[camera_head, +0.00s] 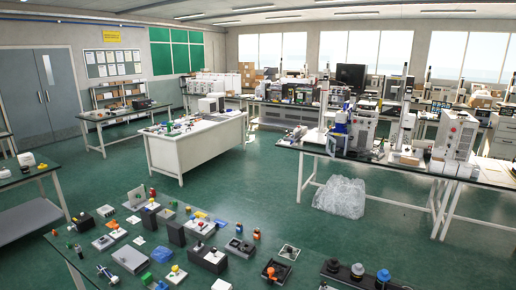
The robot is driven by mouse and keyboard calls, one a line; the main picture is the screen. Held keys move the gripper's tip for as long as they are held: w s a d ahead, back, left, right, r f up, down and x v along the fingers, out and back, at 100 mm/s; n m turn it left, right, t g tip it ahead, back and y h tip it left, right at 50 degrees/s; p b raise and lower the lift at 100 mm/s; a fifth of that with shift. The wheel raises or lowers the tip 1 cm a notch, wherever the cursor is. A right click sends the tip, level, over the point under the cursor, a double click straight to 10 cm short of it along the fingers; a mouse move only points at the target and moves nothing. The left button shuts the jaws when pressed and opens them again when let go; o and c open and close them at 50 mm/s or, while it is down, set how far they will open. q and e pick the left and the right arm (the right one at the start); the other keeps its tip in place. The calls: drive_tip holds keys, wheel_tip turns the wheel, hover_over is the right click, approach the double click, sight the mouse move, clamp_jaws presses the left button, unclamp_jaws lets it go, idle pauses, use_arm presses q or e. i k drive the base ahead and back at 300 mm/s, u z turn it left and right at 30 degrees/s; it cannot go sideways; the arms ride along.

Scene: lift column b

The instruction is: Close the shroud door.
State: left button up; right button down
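I cannot pick out a shroud or its door with certainty in the head view. Many small parts stand on the near work surface, including a flat grey box (130,259), a dark upright block (149,219) and a dark square part with an opening (240,246). They are too small to tell which, if any, is the shroud or whether its door is open. Neither of my grippers is in view, and no arm shows.
A white workbench (190,156) stands beyond, and a clear plastic heap (340,197) lies under the right bench. Open green floor (255,195) lies between.

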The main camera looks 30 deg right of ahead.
sight(331, 141)
drive_tip(key=u, duration=1.2)
drive_tip(key=i, duration=6.7)
drive_tip(key=z, duration=2.6)
drive_tip(key=i, duration=2.6)
